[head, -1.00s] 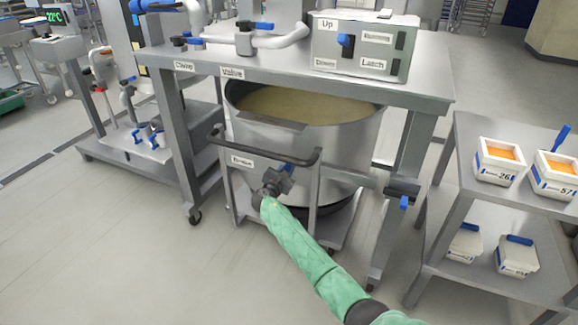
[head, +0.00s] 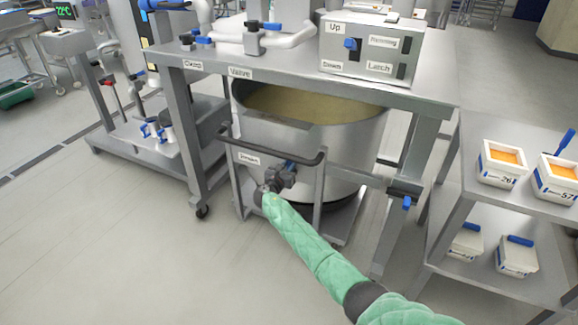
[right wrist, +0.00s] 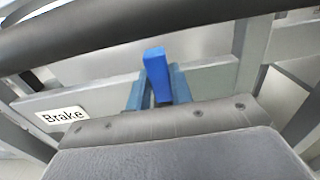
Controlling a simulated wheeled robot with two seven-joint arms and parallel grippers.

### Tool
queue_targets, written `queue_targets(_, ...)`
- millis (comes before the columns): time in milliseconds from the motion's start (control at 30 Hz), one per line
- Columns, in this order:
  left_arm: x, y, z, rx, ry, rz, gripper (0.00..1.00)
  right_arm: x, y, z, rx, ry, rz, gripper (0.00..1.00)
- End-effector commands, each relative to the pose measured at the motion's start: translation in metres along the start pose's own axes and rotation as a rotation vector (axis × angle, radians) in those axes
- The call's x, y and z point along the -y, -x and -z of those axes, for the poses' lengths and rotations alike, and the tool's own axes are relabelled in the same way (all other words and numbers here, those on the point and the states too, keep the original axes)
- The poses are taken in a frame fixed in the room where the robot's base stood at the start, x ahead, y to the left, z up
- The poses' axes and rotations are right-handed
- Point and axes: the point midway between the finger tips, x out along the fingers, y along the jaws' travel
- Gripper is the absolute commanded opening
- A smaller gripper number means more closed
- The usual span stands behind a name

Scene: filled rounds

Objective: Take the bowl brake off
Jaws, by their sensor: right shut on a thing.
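The large steel bowl (head: 345,150), filled with a tan mass, stands in a wheeled frame under the steel bench. A label reading Brake (right wrist: 62,115) is on the frame's crossbar and also shows in the head view (head: 249,159). Beside it is the blue brake lever (right wrist: 158,75), pointing up in the right wrist view, below the dark push handle (head: 275,159). My right gripper (head: 285,176) is at the crossbar, with its fingers shut on the lever from both sides. The gripper partly hides the lever's base. My left gripper is not in view.
The bench carries pipes and a control box (head: 369,48) with Up, Down and Latch labels. A grey shelf (head: 480,195) with white tubs stands at the right. A low wheeled stand (head: 150,150) is at the left. The floor in front is clear.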

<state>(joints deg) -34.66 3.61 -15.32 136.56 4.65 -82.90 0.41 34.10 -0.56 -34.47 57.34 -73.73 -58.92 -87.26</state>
Motion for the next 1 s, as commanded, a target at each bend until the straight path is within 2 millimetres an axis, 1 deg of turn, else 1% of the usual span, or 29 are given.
queue_targets(200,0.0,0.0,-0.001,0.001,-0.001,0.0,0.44,-0.001,0.001,0.002,-0.001,0.002,-0.002,0.0)
queue_targets(233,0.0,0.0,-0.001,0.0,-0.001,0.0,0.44,-0.001,0.001,0.002,-0.001,0.002,-0.002,0.28)
queue_targets(300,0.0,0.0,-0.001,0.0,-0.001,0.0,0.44,-0.001,0.001,0.001,-0.001,0.002,-0.002,0.41)
queue_targets(333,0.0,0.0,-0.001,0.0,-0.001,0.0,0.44,0.0,0.001,0.001,-0.001,0.002,-0.002,0.44)
queue_targets(567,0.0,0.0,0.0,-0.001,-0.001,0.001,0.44,0.0,0.0,0.001,0.0,0.001,-0.001,0.44)
queue_targets(667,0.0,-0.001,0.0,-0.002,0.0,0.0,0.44,0.0,0.004,0.001,-0.001,0.0,-0.001,0.44)
queue_targets(767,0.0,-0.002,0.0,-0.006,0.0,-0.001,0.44,0.0,0.013,0.002,-0.001,-0.001,-0.001,0.44)
queue_targets(1000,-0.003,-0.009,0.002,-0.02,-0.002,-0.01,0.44,-0.001,0.051,0.003,-0.001,0.0,-0.002,0.44)
